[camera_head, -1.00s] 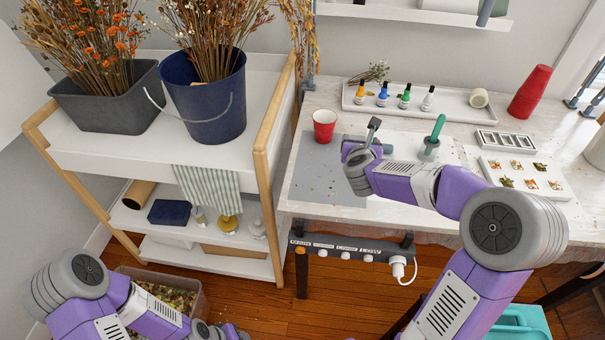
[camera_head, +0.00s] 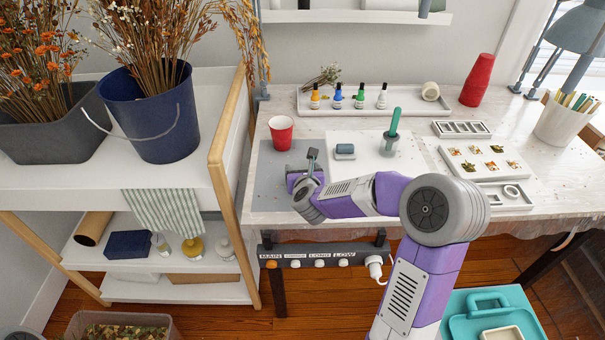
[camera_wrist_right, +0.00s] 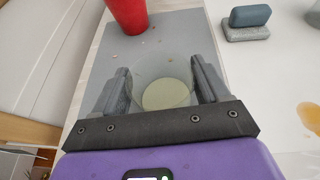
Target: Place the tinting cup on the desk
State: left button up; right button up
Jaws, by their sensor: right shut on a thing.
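A clear, see-through tinting cup (camera_wrist_right: 165,94) with a pale yellowish bottom stands between the fingers of my right gripper (camera_wrist_right: 161,78) in the right wrist view. The gripper is shut on it, over or on the grey mat (camera_wrist_right: 182,32); I cannot tell whether the cup touches the mat. In the head view my right gripper (camera_head: 303,174) is at the grey mat's right part, and it hides the cup. The white desk (camera_head: 415,205) spreads around the mat. My left gripper is not in view.
A red cup (camera_head: 281,132) stands behind my right gripper. A blue-grey block (camera_head: 345,150) and a holder with a green-handled tool (camera_head: 391,140) are to its right. A back tray (camera_head: 336,112) holds several bottles.

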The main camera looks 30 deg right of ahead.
jog(key=shift+f, duration=0.25)
jog(key=o, duration=1.1)
jog(key=shift+c, duration=0.2)
jog(key=shift+s+a+r, duration=0.1)
jog(key=shift+s+r, duration=0.05)
jog(key=shift+r, duration=0.25)
jog(key=p+v, duration=0.1)
jog(key=v, duration=1)
jog(key=shift+s+a+p, duration=0.2)
jog(key=shift+s+p, duration=0.05)
jog(key=shift+p, duration=0.1)
jog(key=shift+f, duration=0.1)
